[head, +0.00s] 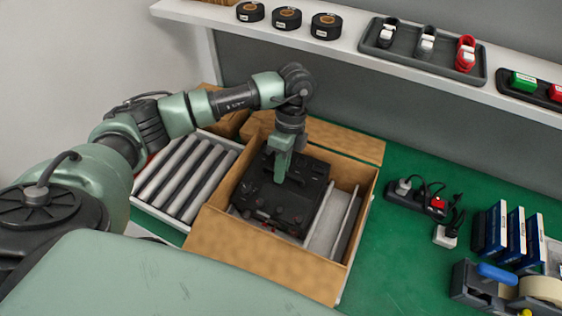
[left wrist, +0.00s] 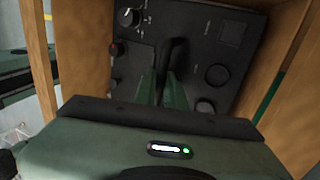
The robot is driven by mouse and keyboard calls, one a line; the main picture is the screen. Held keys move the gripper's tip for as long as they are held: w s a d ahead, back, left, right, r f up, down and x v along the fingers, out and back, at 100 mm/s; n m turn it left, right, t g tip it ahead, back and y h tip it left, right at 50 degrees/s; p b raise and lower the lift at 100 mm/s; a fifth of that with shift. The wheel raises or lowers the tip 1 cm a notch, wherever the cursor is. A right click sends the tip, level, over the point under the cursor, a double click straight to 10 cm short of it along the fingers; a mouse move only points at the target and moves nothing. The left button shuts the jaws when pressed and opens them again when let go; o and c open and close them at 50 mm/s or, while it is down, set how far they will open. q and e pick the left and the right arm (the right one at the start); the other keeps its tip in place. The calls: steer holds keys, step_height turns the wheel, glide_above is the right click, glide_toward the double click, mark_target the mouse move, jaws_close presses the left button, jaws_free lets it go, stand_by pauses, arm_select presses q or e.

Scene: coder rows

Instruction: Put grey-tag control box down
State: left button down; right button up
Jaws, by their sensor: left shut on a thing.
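The control box (head: 283,210) is black with knobs on its top face. It is inside an open cardboard carton (head: 250,254) on the green bench, in the left part of the carton. In the left wrist view the box's panel (left wrist: 222,55) faces the camera between the carton walls. My left gripper (head: 282,174) points down into the carton and is shut on the box's handle, which also shows in the left wrist view (left wrist: 171,62). I cannot see a grey tag. Whether the box rests on the carton floor is hidden. My right gripper is not in view.
A roller conveyor (head: 187,177) adjoins the carton on the left. Grey dividers (head: 331,222) stand in the carton's right part. A power strip (head: 416,200), blue boxes (head: 514,234) and a tape dispenser (head: 480,285) are on the right. A shelf (head: 365,58) runs behind.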

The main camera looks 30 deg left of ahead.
arm_select(q)
steer(key=shift+s+f, duration=0.2)
steer(key=shift+f, duration=0.45)
steer(key=c, duration=1.5)
jaws_free()
steer(key=shift+s, duration=0.15)
steer(key=shift+w+r+b, duration=0.35)
steer(key=shift+r, duration=0.25)
steer(key=b+v, duration=0.2)
steer(key=v, duration=0.9)
steer(key=shift+s, duration=0.1)
